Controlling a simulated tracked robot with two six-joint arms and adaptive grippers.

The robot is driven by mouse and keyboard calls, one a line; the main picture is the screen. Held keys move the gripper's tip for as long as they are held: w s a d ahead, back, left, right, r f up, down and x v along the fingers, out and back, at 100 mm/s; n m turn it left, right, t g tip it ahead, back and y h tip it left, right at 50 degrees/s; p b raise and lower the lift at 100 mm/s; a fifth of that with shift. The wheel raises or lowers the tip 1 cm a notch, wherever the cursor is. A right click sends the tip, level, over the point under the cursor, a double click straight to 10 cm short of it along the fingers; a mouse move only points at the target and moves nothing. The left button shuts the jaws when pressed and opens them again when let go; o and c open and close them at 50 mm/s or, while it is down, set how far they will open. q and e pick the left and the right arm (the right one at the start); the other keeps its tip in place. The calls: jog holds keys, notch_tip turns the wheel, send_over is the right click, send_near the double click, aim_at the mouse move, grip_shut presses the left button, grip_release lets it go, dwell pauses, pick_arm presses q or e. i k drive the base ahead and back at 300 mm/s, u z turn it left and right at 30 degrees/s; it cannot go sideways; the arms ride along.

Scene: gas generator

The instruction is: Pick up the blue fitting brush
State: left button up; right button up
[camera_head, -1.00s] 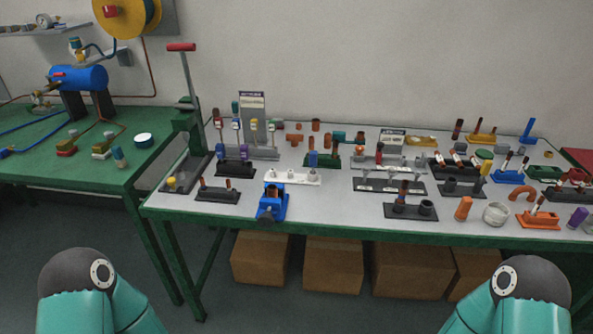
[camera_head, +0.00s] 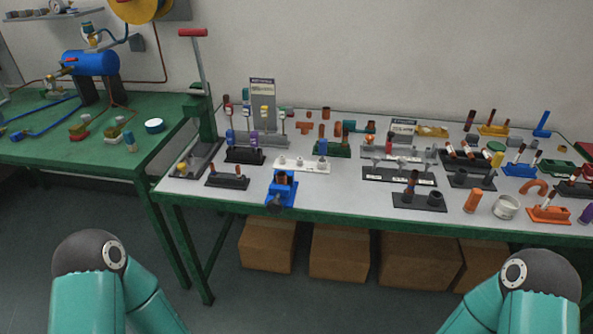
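Several small blue upright pieces stand on the grey table (camera_head: 325,200), and I cannot tell for certain which one is the blue fitting brush. One blue-topped piece (camera_head: 246,103) stands in a row of colour-topped upright pieces at the table's back left. Another blue piece (camera_head: 323,147) stands at the right end of a white holder (camera_head: 301,165). A third blue piece (camera_head: 229,136) stands at the left of a dark holder (camera_head: 245,157). My teal arms show at the bottom left and bottom right. Both grippers are out of view.
A blue vise (camera_head: 281,188) sits at the table's front edge. A tall press with a red handle (camera_head: 192,33) stands at the left end. Holders and pipe fittings crowd the right half. Cardboard boxes (camera_head: 339,251) lie below. A green table (camera_head: 60,150) stands left.

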aim_at(324, 142)
jog(key=z, duration=0.45)
jog(key=i, duration=0.15)
jog(key=u, duration=2.6)
jog(key=k, duration=0.85)
jog(key=z, duration=1.25)
jog(key=i, duration=0.95)
jog(key=z, duration=0.1)
